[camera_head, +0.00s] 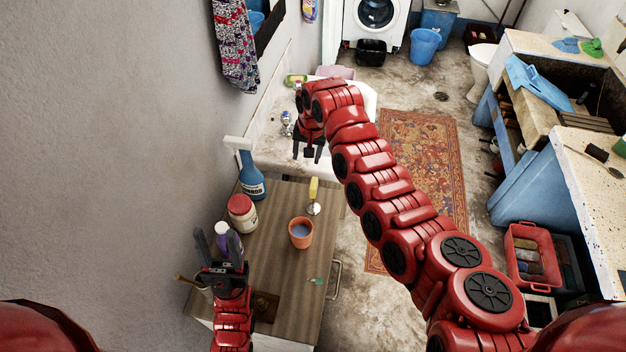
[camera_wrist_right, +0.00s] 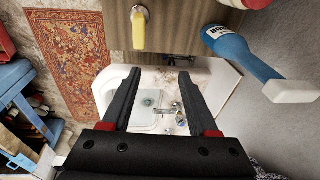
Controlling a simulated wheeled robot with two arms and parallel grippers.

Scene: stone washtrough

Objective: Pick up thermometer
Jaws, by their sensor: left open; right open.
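I cannot make out a thermometer for certain. A small teal item (camera_head: 317,281) lies on the wooden counter near its right edge; it is too small to identify. A yellow-handled tool with a round silver end (camera_head: 314,190) lies further back on the counter; its yellow handle also shows at the top of the right wrist view (camera_wrist_right: 139,32). My right gripper (camera_head: 307,157) is open and empty above the white sink, beyond this tool; its fingers (camera_wrist_right: 160,73) frame the basin. My left gripper (camera_head: 220,243) is open at the counter's left side, close to a purple-and-white bottle.
On the wooden counter (camera_head: 276,200) stand an orange cup (camera_head: 301,232), a red-lidded jar (camera_head: 242,213) and a blue bottle (camera_head: 250,175). The sink (camera_head: 270,150) adjoins the far end. A wall bounds the left; a rug (camera_head: 440,160) lies on the floor to the right.

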